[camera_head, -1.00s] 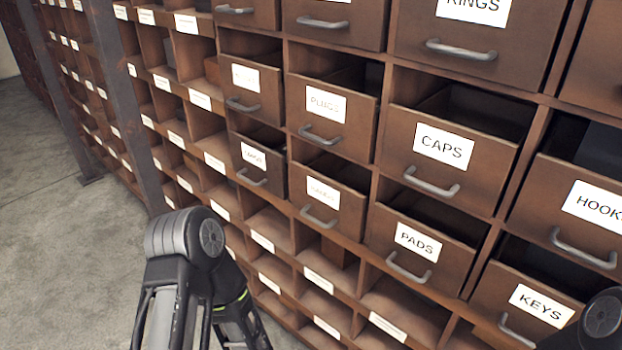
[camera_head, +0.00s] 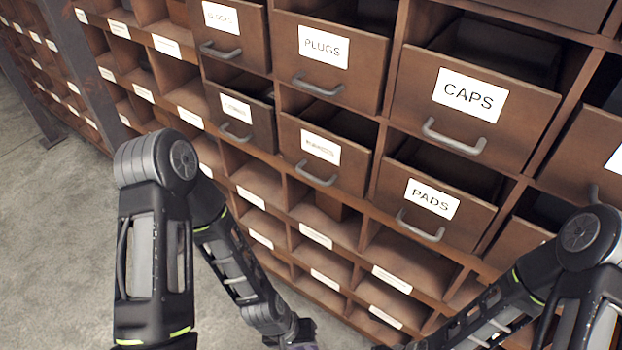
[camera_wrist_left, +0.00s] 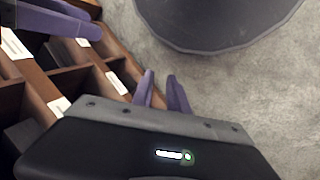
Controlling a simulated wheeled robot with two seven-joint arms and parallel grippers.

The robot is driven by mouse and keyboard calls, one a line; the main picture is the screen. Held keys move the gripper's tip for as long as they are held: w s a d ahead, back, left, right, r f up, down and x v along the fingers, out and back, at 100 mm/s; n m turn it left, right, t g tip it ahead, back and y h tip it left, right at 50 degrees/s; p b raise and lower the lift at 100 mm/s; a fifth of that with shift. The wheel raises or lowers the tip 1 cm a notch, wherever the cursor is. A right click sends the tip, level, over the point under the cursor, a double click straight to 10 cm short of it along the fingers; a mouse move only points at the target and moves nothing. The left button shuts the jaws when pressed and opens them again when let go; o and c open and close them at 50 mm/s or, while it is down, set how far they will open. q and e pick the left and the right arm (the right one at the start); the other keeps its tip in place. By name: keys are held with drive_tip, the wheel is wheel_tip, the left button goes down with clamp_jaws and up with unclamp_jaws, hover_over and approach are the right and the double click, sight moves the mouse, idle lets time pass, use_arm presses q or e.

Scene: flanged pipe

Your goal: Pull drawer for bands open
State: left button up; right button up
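The drawer fronts are brown with white labels and grey bar handles. One drawer (camera_head: 318,172) in the middle, below the PLUGS drawer (camera_head: 330,72), has a blurred label that may read BANDS. A smaller drawer (camera_head: 238,117) to its left also has a label too blurred to read. My left gripper (camera_head: 292,338) is partly in view at the bottom edge, low and away from these drawers. In the left wrist view its two purple fingers (camera_wrist_left: 161,78) stand apart with nothing between them. Other purple fingers (camera_wrist_left: 72,22), seemingly my right gripper's, show at upper left there; their gap is unclear.
The CAPS drawer (camera_head: 470,110) and PADS drawer (camera_head: 430,205) are to the right. Open cubbies (camera_head: 315,215) with labelled edges lie below the drawers. A dark post (camera_head: 88,70) stands at the left. Bare concrete floor (camera_head: 60,240) is free at lower left.

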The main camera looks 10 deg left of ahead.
use_arm(q)
drive_tip(key=w+a+n+b, duration=0.3)
drive_tip(key=w+a+b, duration=0.1)
drive_tip(key=w, duration=0.1)
drive_tip(key=n+t+h+b, duration=0.4)
drive_tip(key=t+h+b, duration=0.45)
drive_tip(key=t, duration=0.25)
approach(309, 178)
drive_tip(key=shift+w+d+r+y, duration=0.15)
drive_tip(key=shift+w+d+y, duration=0.3)
drive_tip(key=shift+w+d, duration=0.55)
drive_tip(key=shift+d, duration=0.1)
drive_tip(key=x, duration=0.7)
drive_tip(key=shift+w+d+f+b, duration=0.2)
drive_tip(key=shift+d+f+b, duration=0.05)
drive_tip(key=shift+d+b, duration=0.05)
drive_tip(key=shift+c, duration=0.5)
